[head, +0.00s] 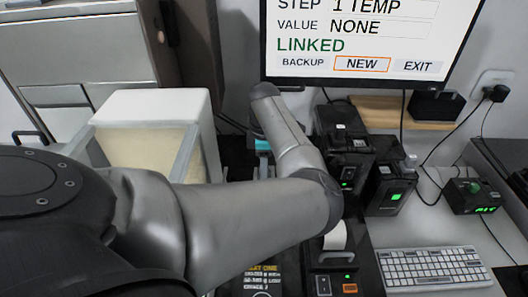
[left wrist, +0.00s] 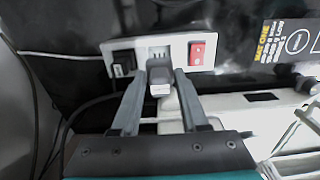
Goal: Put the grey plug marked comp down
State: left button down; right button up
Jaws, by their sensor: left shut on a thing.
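In the left wrist view the grey plug (left wrist: 160,88) is between the two fingers of my left gripper (left wrist: 161,76), which is shut on it. The plug is in front of a white power strip (left wrist: 174,46), close to its middle socket. I cannot tell whether it touches the strip. No marking is readable on the plug. In the head view my left arm reaches across the picture toward the back. Its fingers and the plug are hidden there. My right gripper is not in view.
In the head view a screen (head: 365,40) stands at the back, black devices (head: 390,188) stand right of my arm, and a keyboard (head: 434,268) lies at front right.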

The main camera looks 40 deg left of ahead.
pick_arm(q)
jog(key=shift+f, duration=0.6)
notch_tip(320, 180, down, 4)
jog(key=shift+r+b, duration=0.25)
jog(key=shift+b, duration=0.25)
jog(key=shift+f, duration=0.15)
jog(key=shift+f, duration=0.45)
jog(key=shift+c, duration=2.1)
grip_release()
